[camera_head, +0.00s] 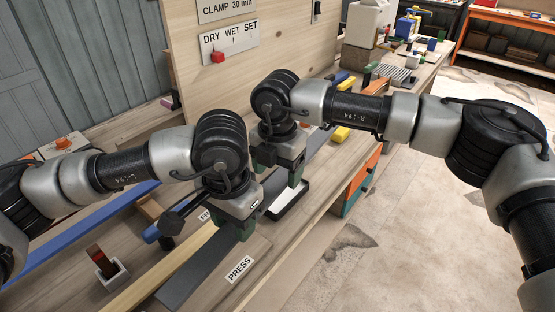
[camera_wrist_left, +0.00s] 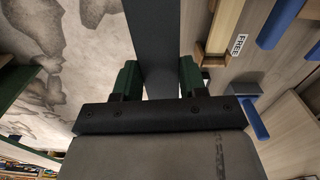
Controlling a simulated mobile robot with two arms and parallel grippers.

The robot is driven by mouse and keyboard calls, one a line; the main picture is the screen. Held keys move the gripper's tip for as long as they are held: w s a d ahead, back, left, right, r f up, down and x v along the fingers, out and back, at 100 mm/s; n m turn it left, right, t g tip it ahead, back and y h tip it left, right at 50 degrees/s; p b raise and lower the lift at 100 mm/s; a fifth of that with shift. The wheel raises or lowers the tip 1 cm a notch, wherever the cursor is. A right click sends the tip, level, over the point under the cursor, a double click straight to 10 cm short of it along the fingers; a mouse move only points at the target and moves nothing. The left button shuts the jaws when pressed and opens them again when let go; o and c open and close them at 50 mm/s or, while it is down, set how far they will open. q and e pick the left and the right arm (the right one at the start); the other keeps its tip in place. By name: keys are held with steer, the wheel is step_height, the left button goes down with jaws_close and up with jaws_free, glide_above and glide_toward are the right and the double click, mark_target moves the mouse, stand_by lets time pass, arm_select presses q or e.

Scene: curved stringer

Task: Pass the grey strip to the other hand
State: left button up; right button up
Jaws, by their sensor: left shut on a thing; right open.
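The grey strip (camera_head: 195,270) is long, flat and dark grey. In the head view it runs diagonally from the lower left, under my left gripper, towards my right gripper. My left gripper (camera_head: 241,230) is shut on the strip at the bench's front side. In the left wrist view the strip (camera_wrist_left: 154,45) passes between the green fingers of the left gripper (camera_wrist_left: 159,80). My right gripper (camera_head: 294,177) is open, a short way further along the strip. Its fingers point down, and I cannot tell whether the strip lies between them.
A "PRESS" label (camera_head: 239,269) lies on the bench near the front edge. A white-edged dark pad (camera_head: 288,202) lies below the right gripper. A small holder (camera_head: 113,276) with a reddish-brown piece stands at lower left. A wooden board (camera_head: 260,60) rises behind. Open floor lies right.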

steer(key=c, duration=1.1)
arm_select(q)
steer(key=o, duration=1.1)
